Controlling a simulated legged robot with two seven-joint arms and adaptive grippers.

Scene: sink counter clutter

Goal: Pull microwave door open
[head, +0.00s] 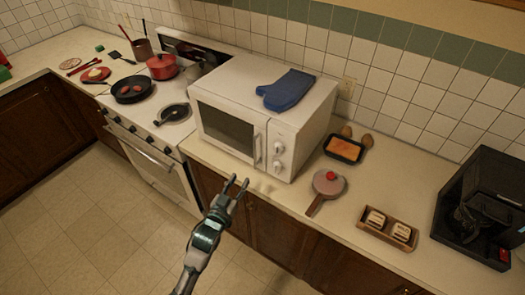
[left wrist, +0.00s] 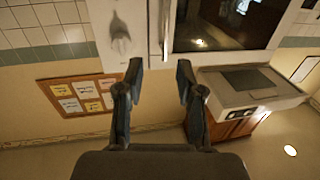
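The white microwave (head: 262,115) stands on the counter with its door (head: 226,129) shut. Its upright handle (head: 257,149) is at the door's right edge, beside the control panel with two knobs (head: 279,147). My left gripper (head: 237,183) is open and empty, in front of and below the handle, apart from it. In the left wrist view its two spread fingers (left wrist: 160,68) show with nothing between them. The dark door window (left wrist: 225,25) and the handle (left wrist: 165,28) are beyond the fingertips there. My right gripper is not in view.
A blue oven mitt (head: 286,89) lies on top of the microwave. To its right are a baking dish (head: 344,148), a round pan (head: 328,184), a toast tray (head: 387,229) and a black coffee maker (head: 485,205). The stove (head: 150,165) is at the left. Floor in front is clear.

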